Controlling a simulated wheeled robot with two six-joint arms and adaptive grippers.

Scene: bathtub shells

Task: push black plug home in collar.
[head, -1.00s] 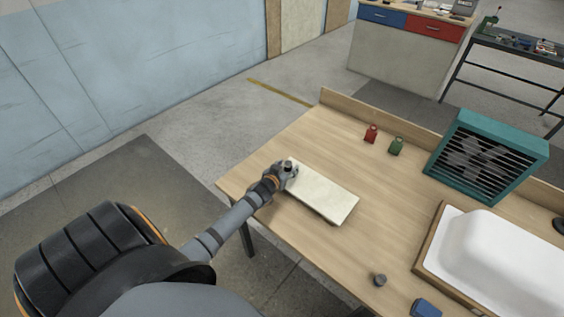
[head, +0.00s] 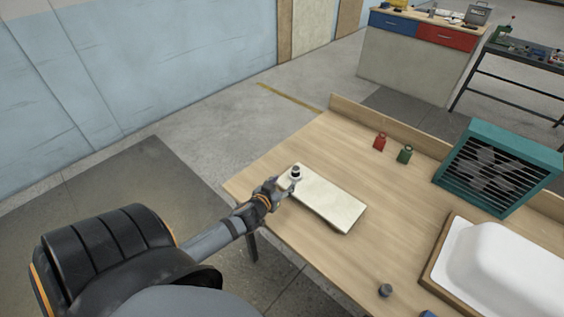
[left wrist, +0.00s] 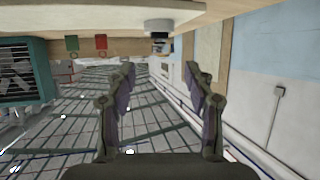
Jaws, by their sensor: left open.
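A small black plug (head: 296,168) sits in a pale grey collar (head: 296,177) at the far left end of a cream board on the bench. How deep the plug sits I cannot tell. The collar also shows upside down at the top of the left wrist view (left wrist: 158,26). My left gripper (head: 287,187) is just to the near left of the collar, at the board's edge. In the left wrist view its two fingers (left wrist: 160,75) are spread with nothing between them. My right gripper is not in view.
The cream board (head: 330,204) lies on the wooden bench (head: 285,242). A teal fan box (head: 497,168), a white tub shell (head: 510,259) and a small grey cylinder (head: 385,290) stand to the right.

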